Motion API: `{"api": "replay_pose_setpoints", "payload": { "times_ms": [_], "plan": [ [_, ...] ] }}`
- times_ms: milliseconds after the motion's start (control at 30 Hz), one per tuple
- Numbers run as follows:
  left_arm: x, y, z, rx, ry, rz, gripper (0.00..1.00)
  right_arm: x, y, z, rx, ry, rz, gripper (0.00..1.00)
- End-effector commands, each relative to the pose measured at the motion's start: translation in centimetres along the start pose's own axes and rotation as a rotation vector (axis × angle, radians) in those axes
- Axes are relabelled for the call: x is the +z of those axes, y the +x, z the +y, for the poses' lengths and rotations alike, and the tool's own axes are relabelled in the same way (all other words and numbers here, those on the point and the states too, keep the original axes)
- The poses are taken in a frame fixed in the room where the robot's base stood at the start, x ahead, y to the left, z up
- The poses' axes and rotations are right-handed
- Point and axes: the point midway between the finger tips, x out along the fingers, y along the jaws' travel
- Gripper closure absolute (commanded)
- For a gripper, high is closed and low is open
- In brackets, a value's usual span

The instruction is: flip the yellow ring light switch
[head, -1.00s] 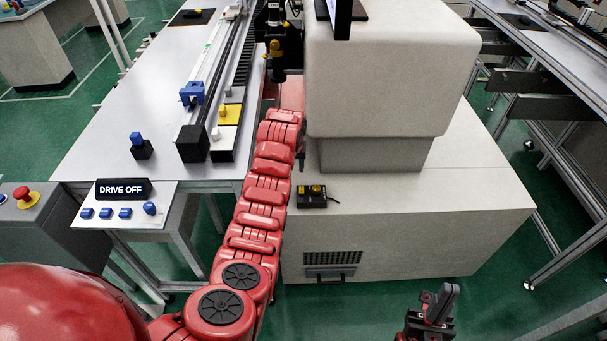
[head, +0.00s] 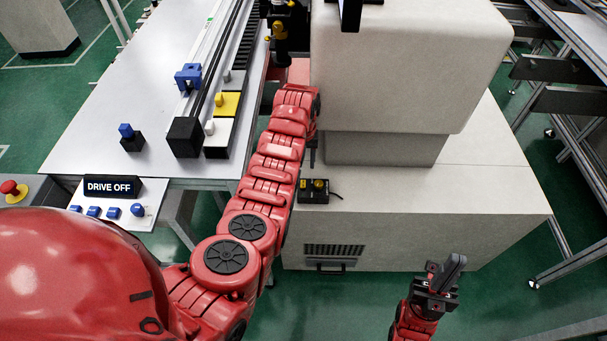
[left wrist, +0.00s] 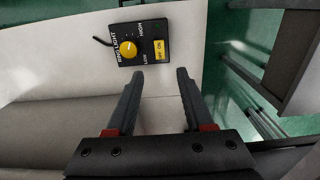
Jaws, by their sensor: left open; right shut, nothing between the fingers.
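The ring light control box (head: 308,197) is small and black and lies on the pale machine base. In the left wrist view it carries a round yellow knob (left wrist: 128,49) between LOW and HIGH marks and a yellow switch (left wrist: 160,50) marked OFF and ON. My left gripper (left wrist: 160,75) is open and empty, its fingertips apart from the box, just short of its switch side. In the head view the left gripper (head: 311,150) is small and partly hidden by its own arm, just beyond the box. My right gripper (head: 452,268) is shut and empty, low on the right.
The large pale machine housing (head: 405,70) rises close behind and right of the box. A cable leaves the box. Green floor is open at lower right.

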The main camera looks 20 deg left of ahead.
Motion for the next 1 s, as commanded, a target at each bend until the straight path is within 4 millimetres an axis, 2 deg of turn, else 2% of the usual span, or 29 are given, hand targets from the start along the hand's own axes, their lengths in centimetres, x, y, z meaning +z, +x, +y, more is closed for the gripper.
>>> {"api": "replay_pose_setpoints", "payload": {
  "times_ms": [167, 433, 500, 700, 1000],
  "plan": [
    [0.2, 2.4, 0.0, 0.000, 0.000, -0.007, 0.47, -0.1, 0.5, 0.0, 0.000, 0.000, 0.000, 1.00],
    [0.1, 5.7, 0.0, 0.000, 0.000, -0.004, 0.47, 0.1, -0.8, 0.0, 0.000, 0.000, 0.000, 1.00],
    [0.0, 7.2, -0.1, 0.001, -0.003, -0.001, 0.47, 0.4, -2.1, -0.1, 0.000, 0.000, -0.001, 1.00],
    [-0.1, 8.3, 0.0, 0.001, -0.002, 0.003, 0.47, 0.5, -3.0, -0.1, 0.000, 0.000, -0.001, 1.00],
    [-0.1, 8.3, 0.0, 0.000, -0.001, 0.002, 0.49, 0.5, -2.9, -0.1, 0.000, 0.000, 0.000, 1.00]
  ]
}}
